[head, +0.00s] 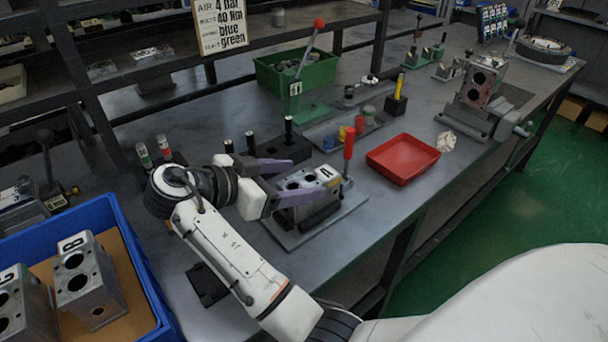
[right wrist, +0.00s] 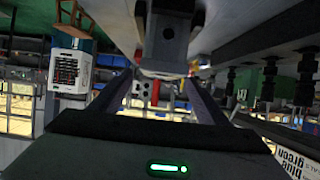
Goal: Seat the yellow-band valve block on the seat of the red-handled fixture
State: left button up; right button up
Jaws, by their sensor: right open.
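A grey metal valve block marked A (head: 308,183) sits on a flat-based fixture (head: 318,226) with an upright red handle (head: 348,143). I cannot make out a yellow band on it. My right gripper (head: 298,178) is open, with its two fingers at the left end of block A, one on the far side and one on the near side. I cannot tell if they touch it. In the right wrist view a grey metal part (right wrist: 166,38) shows ahead between the fingers, dark and partly cropped. My left gripper is not in view.
A blue bin (head: 130,250) at left holds blocks B (head: 88,281) and C (head: 22,305). A red tray (head: 403,160) lies right of the fixture. A green bin (head: 296,74) and a red-knobbed lever (head: 310,45) stand behind. The bench's near edge runs along the right.

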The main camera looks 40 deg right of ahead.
jog(key=shift+v, duration=1.6)
jog(key=shift+r, duration=0.1)
